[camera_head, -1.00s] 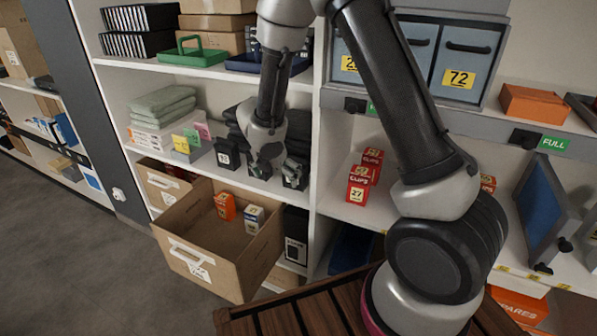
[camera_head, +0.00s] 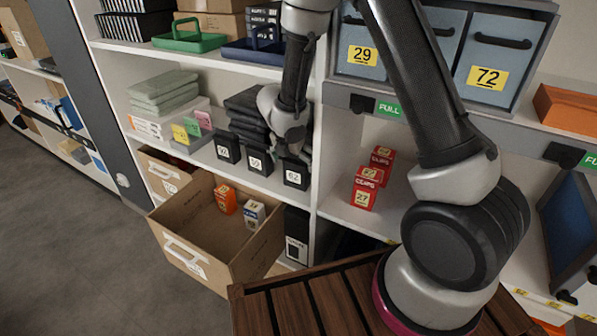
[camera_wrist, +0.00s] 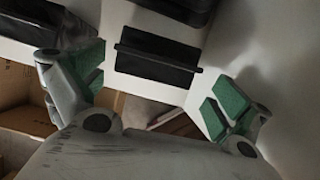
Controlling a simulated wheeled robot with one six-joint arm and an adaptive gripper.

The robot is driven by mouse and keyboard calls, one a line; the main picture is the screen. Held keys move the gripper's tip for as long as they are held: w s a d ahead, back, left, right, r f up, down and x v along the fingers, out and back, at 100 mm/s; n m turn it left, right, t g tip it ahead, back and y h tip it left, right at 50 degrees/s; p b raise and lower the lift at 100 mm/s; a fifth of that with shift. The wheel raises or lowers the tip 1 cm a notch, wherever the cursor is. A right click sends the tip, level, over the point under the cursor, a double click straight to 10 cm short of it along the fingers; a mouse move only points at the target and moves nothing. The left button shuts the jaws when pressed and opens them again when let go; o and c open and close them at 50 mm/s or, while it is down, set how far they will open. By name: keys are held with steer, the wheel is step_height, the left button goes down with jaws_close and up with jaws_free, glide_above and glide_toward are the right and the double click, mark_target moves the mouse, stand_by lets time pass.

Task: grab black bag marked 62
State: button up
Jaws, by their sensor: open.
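The black bag marked 62 (camera_head: 294,179) stands upright on the white shelf, at the right end of a row of small black bags. Its label faces the front. My gripper (camera_head: 296,150) is right above it, pointing down, and partly hides its top. In the wrist view, my open gripper (camera_wrist: 155,85) has its green-padded fingers spread on either side of a black bag top (camera_wrist: 155,58), with nothing held. Whether the fingers touch the bag cannot be told.
Two similar black bags (camera_head: 259,161) stand close on the left, before a stack of folded dark cloth (camera_head: 245,108). Red clips boxes (camera_head: 363,190) stand beyond the divider on the right. An open carton (camera_head: 215,262) sits below, holding two small boxes. A shelf board is above.

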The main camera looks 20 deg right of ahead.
mark_target(296, 170)
steer(key=x, duration=0.5)
steer(key=shift+w+a+f, duration=0.15)
steer(key=shift+a+f, duration=0.15)
steer(key=shift+f, duration=0.2)
steer(key=c, duration=1)
